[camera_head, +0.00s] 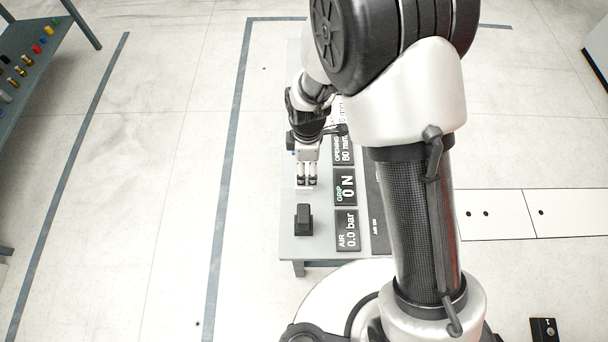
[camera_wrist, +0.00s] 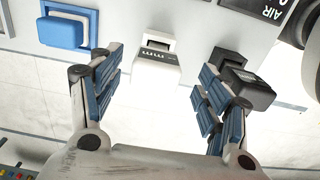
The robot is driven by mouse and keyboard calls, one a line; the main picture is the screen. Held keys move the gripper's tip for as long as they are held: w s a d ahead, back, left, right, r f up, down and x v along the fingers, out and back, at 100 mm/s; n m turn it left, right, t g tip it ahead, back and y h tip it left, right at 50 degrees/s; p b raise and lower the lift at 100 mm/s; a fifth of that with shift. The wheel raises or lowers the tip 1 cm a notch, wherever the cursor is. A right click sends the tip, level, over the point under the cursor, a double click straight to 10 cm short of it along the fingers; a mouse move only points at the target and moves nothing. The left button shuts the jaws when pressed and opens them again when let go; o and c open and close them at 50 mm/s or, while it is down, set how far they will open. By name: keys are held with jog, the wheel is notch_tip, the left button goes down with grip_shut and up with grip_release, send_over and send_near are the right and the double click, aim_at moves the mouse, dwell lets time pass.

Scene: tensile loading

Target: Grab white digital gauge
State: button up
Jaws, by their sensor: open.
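The white digital gauge (camera_wrist: 156,64) is a small white block with dark "mm" lettering, beside the edge of a grey panel in the wrist view. My gripper (camera_wrist: 160,80) is open, with one blue-padded finger on each side of the gauge and a gap on both sides. Nothing is held. The right finger overlaps part of a black block (camera_wrist: 250,88) in this view. In the head view my gripper (camera_head: 307,180) points down over the grey table, and the gauge is mostly hidden by the fingers there.
A blue block (camera_wrist: 64,32) sits left of the gauge. The black block (camera_head: 304,218) also stands on the grey table (camera_head: 292,245), near display panels reading AIR, GRIP (camera_head: 345,187) and OPENING. A rack with coloured parts (camera_head: 22,65) is at far left. The floor between is clear.

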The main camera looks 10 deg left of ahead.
jog(key=f, duration=0.2)
jog(key=f+b, duration=0.1)
jog(key=f, duration=0.1)
jog(key=a+f+b, duration=0.1)
jog(key=f, duration=0.1)
jog(key=shift+w+f, duration=0.1)
jog(key=shift+f, duration=0.1)
jog(key=shift+d+r, duration=0.1)
jog(key=c, duration=1.2)
